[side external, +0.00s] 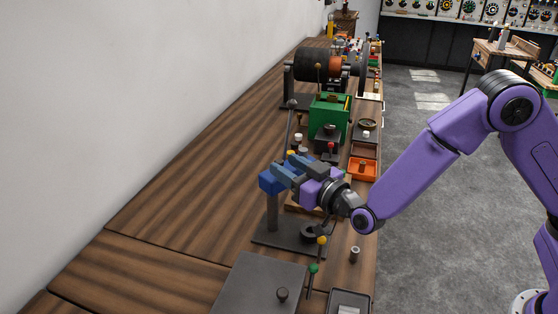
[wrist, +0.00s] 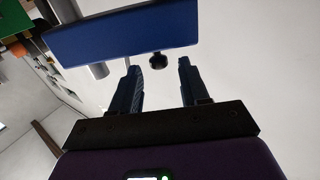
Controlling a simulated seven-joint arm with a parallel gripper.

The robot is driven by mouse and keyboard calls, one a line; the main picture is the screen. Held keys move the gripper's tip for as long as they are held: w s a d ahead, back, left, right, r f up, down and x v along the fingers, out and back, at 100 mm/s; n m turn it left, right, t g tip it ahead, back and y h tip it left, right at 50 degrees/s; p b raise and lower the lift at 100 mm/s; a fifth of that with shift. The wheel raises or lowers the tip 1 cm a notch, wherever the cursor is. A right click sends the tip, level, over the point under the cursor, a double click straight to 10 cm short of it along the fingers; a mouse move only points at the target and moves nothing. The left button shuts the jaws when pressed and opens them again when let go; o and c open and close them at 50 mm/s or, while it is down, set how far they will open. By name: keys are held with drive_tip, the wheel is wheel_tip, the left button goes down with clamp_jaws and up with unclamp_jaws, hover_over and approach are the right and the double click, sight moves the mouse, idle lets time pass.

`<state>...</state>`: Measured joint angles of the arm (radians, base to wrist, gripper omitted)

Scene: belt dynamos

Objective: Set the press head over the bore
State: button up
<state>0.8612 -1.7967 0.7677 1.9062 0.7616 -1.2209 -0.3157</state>
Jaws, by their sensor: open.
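The blue press head (side external: 269,182) sits on top of a grey column (side external: 272,213) that rises from a dark base plate (side external: 275,238). A dark round ring (side external: 309,232), which looks like the bore, is on the plate to the right of the column. My gripper (side external: 282,168) is at the head, its fingers partly covering it. In the wrist view the head (wrist: 120,36) crosses beyond my open gripper (wrist: 158,70). A black knob (wrist: 158,61) sticks out of the head, between and just past the fingertips. I cannot tell whether a finger touches it.
A grey plate (side external: 255,285) with a knob lies in front. A lever with yellow and green balls (side external: 314,268) stands beside it. A green box (side external: 329,115), orange tray (side external: 362,169) and drum machine (side external: 320,65) stand behind. The bench (side external: 190,195) is bare on the left, along the wall.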

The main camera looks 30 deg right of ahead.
sight(282, 163)
drive_tip(key=shift+x, duration=1.8)
clamp_jaws()
